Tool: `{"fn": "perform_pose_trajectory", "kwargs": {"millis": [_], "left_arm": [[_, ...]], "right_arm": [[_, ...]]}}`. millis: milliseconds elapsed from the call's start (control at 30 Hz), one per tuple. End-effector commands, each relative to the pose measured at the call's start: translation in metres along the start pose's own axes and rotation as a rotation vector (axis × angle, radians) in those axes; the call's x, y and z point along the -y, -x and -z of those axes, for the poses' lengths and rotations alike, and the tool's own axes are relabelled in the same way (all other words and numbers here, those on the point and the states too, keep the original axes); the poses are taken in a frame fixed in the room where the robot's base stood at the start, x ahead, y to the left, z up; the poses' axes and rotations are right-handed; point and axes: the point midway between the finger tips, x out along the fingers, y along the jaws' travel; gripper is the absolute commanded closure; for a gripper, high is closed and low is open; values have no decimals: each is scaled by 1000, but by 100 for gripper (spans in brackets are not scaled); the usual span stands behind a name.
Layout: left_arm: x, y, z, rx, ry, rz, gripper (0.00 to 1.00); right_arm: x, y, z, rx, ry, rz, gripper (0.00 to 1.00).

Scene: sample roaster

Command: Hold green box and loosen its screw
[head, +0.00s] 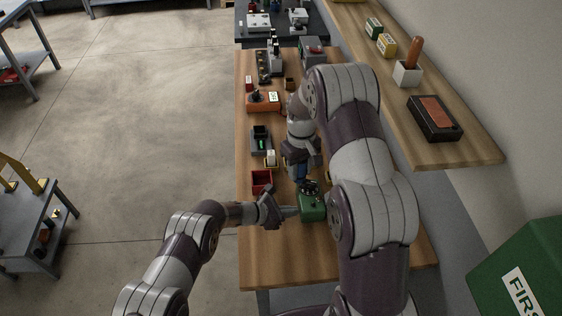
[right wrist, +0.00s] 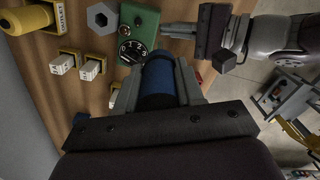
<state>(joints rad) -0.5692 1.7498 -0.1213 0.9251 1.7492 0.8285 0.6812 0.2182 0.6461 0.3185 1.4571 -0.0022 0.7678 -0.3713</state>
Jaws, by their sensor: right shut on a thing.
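The green box (head: 312,208) stands near the front of the wooden bench. A dark dial (right wrist: 134,47) with white numerals is on the green box (right wrist: 141,20) in the right wrist view. My left gripper (head: 290,211) is at the box's left side, fingers pointing at it; whether they clasp it is unclear. It also shows in the right wrist view (right wrist: 178,31). My right gripper (right wrist: 157,82) is shut on a blue cylindrical handle (right wrist: 157,72), with the dial just beyond it. The blue handle also shows in the head view (head: 301,172). I cannot make out the screw.
A red open bin (head: 262,180) sits left of the box. A white block (head: 270,158), a dark tray (head: 259,140) and an orange device (head: 263,101) stand farther back. A wooden shelf (head: 455,150) runs along the right wall. The bench front (head: 285,265) is clear.

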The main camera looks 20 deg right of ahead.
Motion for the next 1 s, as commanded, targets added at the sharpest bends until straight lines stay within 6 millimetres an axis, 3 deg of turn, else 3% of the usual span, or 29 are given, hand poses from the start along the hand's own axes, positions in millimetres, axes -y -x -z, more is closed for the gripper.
{"fn": "perform_pose_trajectory", "kwargs": {"millis": [33,167,267,700,800,1000], "left_arm": [[4,-7,-20,30,-25,15,100],[4,-7,-20,30,-25,15,100],[4,-7,-20,30,-25,15,100],[4,-7,-20,30,-25,16,100],[4,-7,-20,30,-25,16,100],[4,-7,-20,30,-25,16,100]], "right_arm": [[0,0,0,-1,0,0,100],[0,0,0,-1,-22,0,100],[0,0,0,-1,-190,1,100],[1,0,1,0,-1497,9,100],[1,0,1,1,-1610,9,100],[1,0,1,0,-1619,9,100]]}}
